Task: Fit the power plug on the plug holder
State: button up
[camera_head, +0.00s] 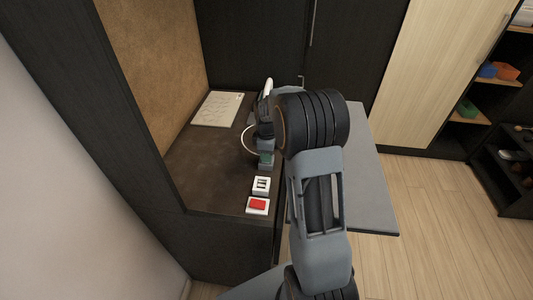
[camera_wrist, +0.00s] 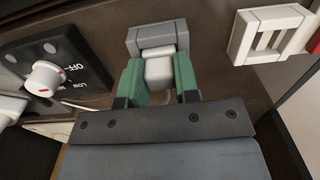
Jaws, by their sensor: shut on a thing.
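My gripper (camera_wrist: 158,82) has two green fingers shut on the white power plug (camera_wrist: 159,69), one finger on each side of it. The grey block-shaped plug holder (camera_wrist: 151,36) is directly beyond the plug in the wrist view. The plug overlaps the holder's near face there; I cannot tell whether it is seated or only touching. In the head view my gripper (camera_head: 266,154) points down at the counter, just behind the grey holder (camera_head: 265,166). The plug itself is hidden there by my fingers and arm.
A white slotted frame (camera_head: 261,185) and a red button on a white base (camera_head: 257,205) stand in front of the holder. A dark dial panel (camera_wrist: 60,65) is left in the wrist view. A white cable (camera_head: 246,140) loops beside my gripper. The dark counter (camera_head: 205,165) is clear to the left.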

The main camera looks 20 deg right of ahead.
jog(key=o, duration=1)
notch_tip(320, 180, up, 14)
jog(key=shift+s+a+f+m+t, duration=0.55)
jog(key=shift+s+a+m, duration=1.3)
jog(key=shift+s, duration=1.6)
jog(key=shift+s+a+f+m+t, duration=0.25)
jog(key=shift+s+a+m+t, duration=0.45)
jog(key=shift+s+a+m, duration=1.95)
jog(key=shift+s+a+f+m+t, duration=0.4)
jog(key=shift+s+a+m+t, duration=0.45)
jog(key=shift+s, duration=3.4)
jog(key=shift+a, duration=0.1)
